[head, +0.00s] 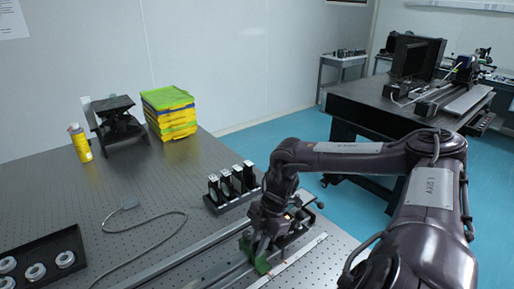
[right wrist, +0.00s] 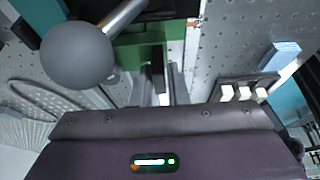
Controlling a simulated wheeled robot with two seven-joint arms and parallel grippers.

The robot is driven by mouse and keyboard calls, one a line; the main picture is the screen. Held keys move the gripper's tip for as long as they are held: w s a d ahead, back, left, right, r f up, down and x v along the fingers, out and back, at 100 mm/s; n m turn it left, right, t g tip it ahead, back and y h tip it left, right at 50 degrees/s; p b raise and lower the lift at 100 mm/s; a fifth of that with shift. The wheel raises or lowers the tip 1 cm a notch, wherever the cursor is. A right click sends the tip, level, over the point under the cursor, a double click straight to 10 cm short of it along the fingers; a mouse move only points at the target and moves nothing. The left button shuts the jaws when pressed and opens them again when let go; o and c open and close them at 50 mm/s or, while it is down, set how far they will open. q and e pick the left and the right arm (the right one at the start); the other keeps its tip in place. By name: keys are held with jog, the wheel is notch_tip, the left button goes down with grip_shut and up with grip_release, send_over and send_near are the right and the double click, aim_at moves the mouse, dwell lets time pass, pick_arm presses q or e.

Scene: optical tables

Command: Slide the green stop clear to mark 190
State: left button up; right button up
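The green stop (head: 262,264) sits on the long rail (head: 185,250) at the front of the near table. A pale scale strip (head: 292,260) runs along the rail's right side; its marks are too small to read. My right gripper (head: 262,242) is down at the stop from above. In the right wrist view the green stop (right wrist: 137,50) is at the fingertips, and the two narrow-set fingers (right wrist: 160,82) appear closed on its upright part; the contact is partly hidden. A grey ball knob (right wrist: 76,55) on a rod is beside the stop. My left gripper is out of view.
Several black holders (head: 230,184) stand in a rack behind the rail. A black tray (head: 42,262) with metal rings and a grey cable (head: 150,212) lie to the left. A yellow can (head: 80,143) and stacked yellow-green boxes (head: 168,112) stand at the back.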

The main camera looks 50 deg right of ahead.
jog(key=o, duration=0.3)
jog(key=shift+d, duration=0.1)
jog(key=shift+o, duration=0.2)
jog(key=shift+r, duration=0.1)
jog(key=b+v, duration=0.1)
jog(key=v, duration=0.6)
jog(key=shift+r, duration=0.25)
jog(key=shift+d, duration=0.15)
